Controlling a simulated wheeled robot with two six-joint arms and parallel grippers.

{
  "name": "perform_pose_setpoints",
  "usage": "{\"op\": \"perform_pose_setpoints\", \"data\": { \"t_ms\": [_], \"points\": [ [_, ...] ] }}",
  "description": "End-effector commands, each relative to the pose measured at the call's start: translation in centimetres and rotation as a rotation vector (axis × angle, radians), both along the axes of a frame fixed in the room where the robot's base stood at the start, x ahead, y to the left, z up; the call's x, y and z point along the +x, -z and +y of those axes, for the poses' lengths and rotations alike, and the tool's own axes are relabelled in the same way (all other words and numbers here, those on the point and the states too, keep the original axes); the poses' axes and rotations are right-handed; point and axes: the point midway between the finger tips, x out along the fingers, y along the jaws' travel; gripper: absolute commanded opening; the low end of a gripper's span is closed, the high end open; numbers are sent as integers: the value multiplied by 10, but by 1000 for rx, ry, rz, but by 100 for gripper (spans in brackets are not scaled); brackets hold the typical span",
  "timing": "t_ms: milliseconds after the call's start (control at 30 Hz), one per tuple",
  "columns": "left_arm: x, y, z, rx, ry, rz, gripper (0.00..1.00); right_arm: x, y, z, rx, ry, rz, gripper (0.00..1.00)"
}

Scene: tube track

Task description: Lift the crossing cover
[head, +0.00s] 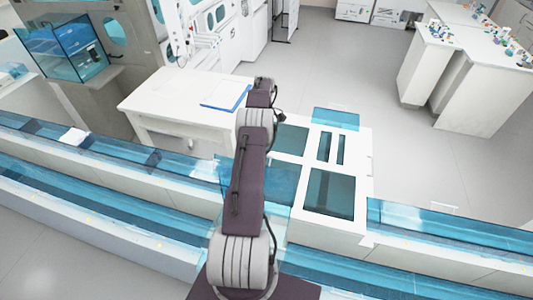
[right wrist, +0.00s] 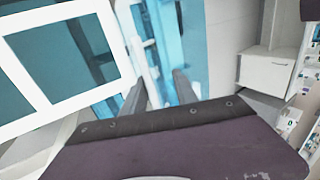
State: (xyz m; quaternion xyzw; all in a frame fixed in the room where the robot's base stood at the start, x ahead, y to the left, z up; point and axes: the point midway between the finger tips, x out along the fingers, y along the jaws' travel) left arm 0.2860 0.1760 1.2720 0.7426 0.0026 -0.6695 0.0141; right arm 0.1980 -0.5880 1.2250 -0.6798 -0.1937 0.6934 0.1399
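The crossing cover appears to be the white framed panel (head: 363,190) with several dark teal windows, right of centre in the head view, lying across the blue tube track. It is partly hidden behind my arm. The right wrist view shows what looks like the same white frame (right wrist: 118,45) at upper left. My right gripper (right wrist: 159,75) has its two fingers apart, beside that frame. A white bar-like part and blue clear material lie beyond the fingers; I cannot tell whether they touch. The head view does not show the gripper's fingers. My left gripper is not in view.
The blue tube track (head: 445,240) runs left and right in front of me. A white table (head: 165,98) with a blue-edged sheet (head: 226,95) stands behind it. White benches (head: 480,75) with small items are at upper right. Grey floor (head: 345,65) between is clear.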

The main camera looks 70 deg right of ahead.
Motion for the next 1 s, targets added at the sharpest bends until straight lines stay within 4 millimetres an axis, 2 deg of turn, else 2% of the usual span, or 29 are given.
{"op": "perform_pose_setpoints", "data": {
  "t_ms": [33, 167, 367, 533, 700, 800, 1000],
  "points": [
    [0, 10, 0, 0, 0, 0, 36, 0, -2, -1, -4, 0, -2, 33],
    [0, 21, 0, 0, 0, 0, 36, 0, -27, -3, -6, 0, -3, 33],
    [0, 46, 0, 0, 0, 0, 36, -33, -46, 5, -4, 4, -2, 33],
    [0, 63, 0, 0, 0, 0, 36, -69, -68, 13, -3, 4, -2, 33],
    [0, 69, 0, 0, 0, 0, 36, -98, -89, 19, -2, 3, -1, 33],
    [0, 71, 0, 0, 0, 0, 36, -108, -96, 22, 0, 2, 0, 33],
    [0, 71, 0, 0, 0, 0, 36, -114, -101, 23, 0, 0, -1, 33]
  ]
}}
